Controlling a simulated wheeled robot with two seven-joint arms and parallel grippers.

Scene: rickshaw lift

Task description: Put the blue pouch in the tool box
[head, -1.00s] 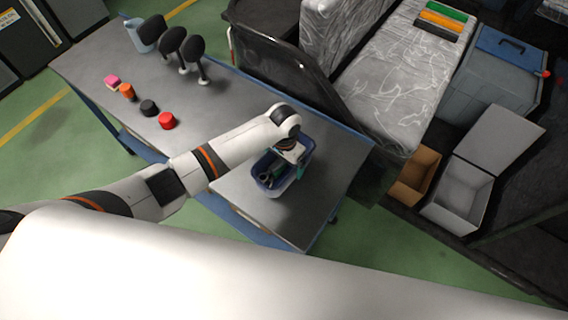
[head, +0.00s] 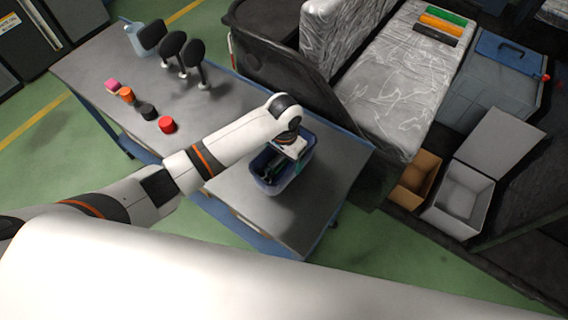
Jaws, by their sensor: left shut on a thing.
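The blue pouch (head: 280,187) looks like an open blue tub with dark and green items in it. It is over the right end of the grey work table; I cannot tell how far above the top. My left gripper (head: 291,150) reaches in from the left and is shut on the pouch at its upper right rim; the fingertips are mostly hidden by my wrist. The tool box seems to be the large grey-blue box (head: 494,92) with a blue top and handle at the upper right. My right gripper is not in view.
The table (head: 225,95) holds a red cap (head: 167,125), small colored pieces and several black-topped stands (head: 172,43). A dark cart with a plastic-wrapped block (head: 395,95) lies right of the table. A brown box (head: 415,180) and an open white box (head: 459,200) stand below the tool box.

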